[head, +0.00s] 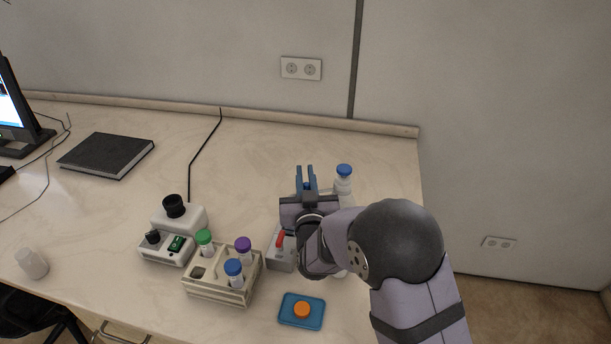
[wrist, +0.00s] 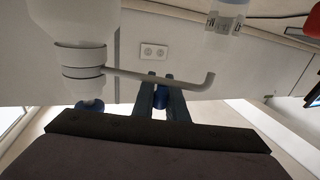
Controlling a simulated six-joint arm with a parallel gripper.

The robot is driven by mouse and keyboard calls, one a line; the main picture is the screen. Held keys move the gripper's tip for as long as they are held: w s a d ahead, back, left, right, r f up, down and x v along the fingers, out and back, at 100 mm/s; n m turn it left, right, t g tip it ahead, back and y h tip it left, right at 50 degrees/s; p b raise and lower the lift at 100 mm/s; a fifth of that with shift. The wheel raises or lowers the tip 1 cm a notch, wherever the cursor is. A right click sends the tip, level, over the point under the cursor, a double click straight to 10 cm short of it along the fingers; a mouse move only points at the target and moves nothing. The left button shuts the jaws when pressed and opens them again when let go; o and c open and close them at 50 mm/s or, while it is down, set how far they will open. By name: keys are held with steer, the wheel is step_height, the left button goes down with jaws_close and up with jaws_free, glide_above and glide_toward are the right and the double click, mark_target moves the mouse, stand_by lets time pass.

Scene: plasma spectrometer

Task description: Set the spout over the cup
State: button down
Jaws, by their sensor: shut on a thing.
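A white dispenser bottle with a blue cap (head: 344,171) stands at the right of the bench, beside my gripper (head: 306,172). In the wrist view the bottle (wrist: 85,30) appears upside down at the left, and its thin grey spout (wrist: 195,86) runs right and ends in a bend. My gripper (wrist: 160,82) is shut at the spout, with a blue piece (wrist: 160,97) between its fingers. A clear labelled container (wrist: 226,18), probably the cup, lies beyond the bent tip, a little to its right and apart from it. My arm hides the cup's place in the head view.
A tube rack (head: 215,292) with several capped tubes stands left of my arm, beside a grey box with a red lever (head: 281,240). A blue tray (head: 288,312) with an orange disc is in front.

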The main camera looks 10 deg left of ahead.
mark_target(307, 188)
steer(key=shift+s+d+f+n+g+y+b, duration=0.1)
steer(key=shift+s+d+n+g+y+b, duration=0.15)
steer(key=shift+s+n+g+y+b, duration=0.6)
steer(key=shift+s+d+n+g+y+b, duration=0.25)
steer(key=shift+s+n+y+b, duration=0.35)
steer(key=shift+y+b, duration=0.65)
steer(key=s+n+g+y, duration=0.1)
steer(key=n+g+y, duration=0.1)
steer(key=s+d+n+g+y, duration=0.1)
steer(key=n+g+y, duration=0.1)
steer(key=shift+s+d+y, duration=0.15)
steer(key=shift+s+y, duration=0.05)
steer(key=shift+y, duration=0.2)
steer(key=shift+s+d+r+n+g+y+p, duration=0.1)
steer(key=shift+s+d+n+g+y+p, duration=0.2)
steer(key=shift+s+d+n+g+y, duration=0.9)
steer(key=shift+w+d+r+n+g+y+p, duration=0.1)
steer(key=shift+d+n+g+p, duration=0.25)
steer(key=shift+n+g, duration=1.7)
steer(key=shift+s+d+n+g+y+p, duration=0.25)
steer(key=shift+s+d+n+g+y, duration=0.5)
steer(key=shift+g, duration=1.7)
steer(key=shift+w+d, duration=0.1)
steer(key=c, duration=1.7)
jaws_free()
steer(key=shift+c, duration=0.2)
steer(key=shift+d, duration=0.1)
